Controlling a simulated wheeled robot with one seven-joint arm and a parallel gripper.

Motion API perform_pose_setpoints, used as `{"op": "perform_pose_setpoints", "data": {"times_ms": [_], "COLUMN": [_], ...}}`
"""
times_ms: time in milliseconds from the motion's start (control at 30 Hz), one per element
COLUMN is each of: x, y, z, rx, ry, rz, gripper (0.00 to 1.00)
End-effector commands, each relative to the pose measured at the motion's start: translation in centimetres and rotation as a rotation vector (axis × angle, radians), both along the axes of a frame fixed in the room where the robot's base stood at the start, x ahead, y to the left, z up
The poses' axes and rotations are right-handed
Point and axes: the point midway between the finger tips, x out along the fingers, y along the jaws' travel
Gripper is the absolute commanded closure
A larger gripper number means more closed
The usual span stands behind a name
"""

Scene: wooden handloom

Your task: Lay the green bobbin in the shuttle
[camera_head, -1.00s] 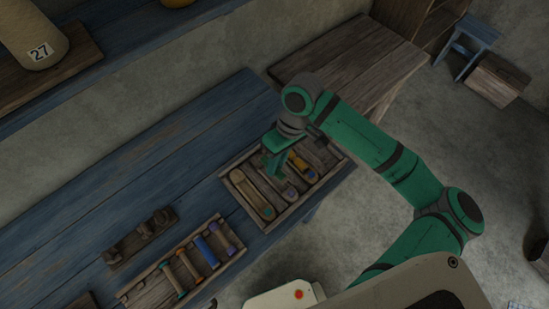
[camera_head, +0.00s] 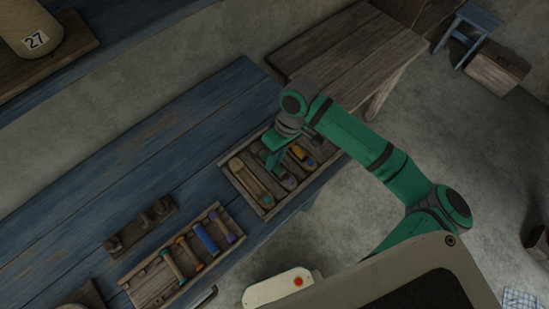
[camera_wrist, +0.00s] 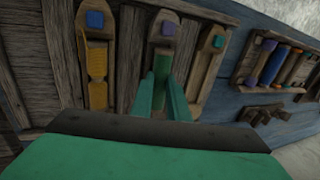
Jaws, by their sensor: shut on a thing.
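My gripper (camera_wrist: 161,100) points down over the middle shuttle (camera_wrist: 164,28), a wooden one with a purple square on its end. Its fingers are shut on the green bobbin (camera_wrist: 160,88), which shows as a narrow green strip between them and lies in line with the shuttle. The fingers and palm hide most of the bobbin and the shuttle's near part. I cannot tell whether the bobbin touches the shuttle's bottom. In the head view my gripper (camera_head: 272,160) is over the shuttle tray (camera_head: 234,184), and the bobbin cannot be made out there.
A shuttle with a blue square (camera_wrist: 95,20) holds a yellow bobbin (camera_wrist: 96,75) on one side. A shuttle with a teal square (camera_wrist: 217,42) lies close on the other. A bobbin rack (camera_head: 150,285) and a dark pegged block (camera_head: 140,228) stand on the blue bench (camera_head: 110,170).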

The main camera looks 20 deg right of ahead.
Motion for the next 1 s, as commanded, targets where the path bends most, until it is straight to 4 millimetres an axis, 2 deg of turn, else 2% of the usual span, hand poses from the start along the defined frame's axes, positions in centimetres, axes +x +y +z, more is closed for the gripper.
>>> {"op": "perform_pose_setpoints", "data": {"times_ms": [33,67,100,133,667,767,1000], "x": [-0.2,-0.2,-0.1,-0.1,-0.1,0.0,0.5], "y": [0.0,0.0,0.0,0.0,-0.2,-0.5,-1.6], "z": [-0.6,-0.6,-0.6,-0.6,-0.4,0.5,4.9], "rx": [-0.003,-0.003,-0.003,-0.003,-0.005,-0.006,-0.006], "ry": [0.011,0.011,0.011,0.011,0.010,0.010,0.004], "rz": [-0.002,-0.002,-0.002,-0.002,-0.004,-0.004,-0.002], "gripper": [1.00,0.78,0.69,0.66,0.64,0.63,0.63]}}
